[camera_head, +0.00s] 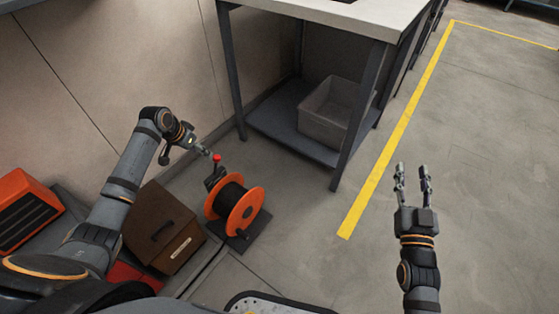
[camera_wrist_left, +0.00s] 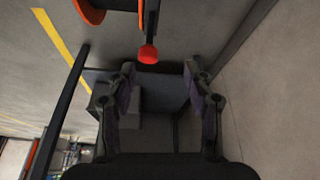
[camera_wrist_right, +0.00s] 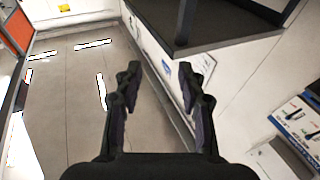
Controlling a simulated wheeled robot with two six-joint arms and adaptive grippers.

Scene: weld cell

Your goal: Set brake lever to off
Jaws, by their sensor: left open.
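The brake lever's red knob (camera_head: 217,157) stands above the dark bracket of an orange cable reel (camera_head: 236,207) on the floor. My left gripper (camera_head: 208,152) is beside the knob in the head view. In the left wrist view the red knob (camera_wrist_left: 148,54) shows at the top, just past the fingertips and nearer the left finger. My left gripper (camera_wrist_left: 160,68) is open with nothing between its fingers; whether it touches the knob cannot be told. My right gripper (camera_head: 412,170) is open and empty over the floor at the right, away from the reel.
A workbench (camera_head: 340,12) stands behind the reel, with a grey bin (camera_head: 325,125) on its lower shelf. A brown box (camera_head: 165,235) is left of the reel, and an orange-black unit (camera_head: 25,212) is farther left. Clear floor lies right of the yellow line (camera_head: 395,140).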

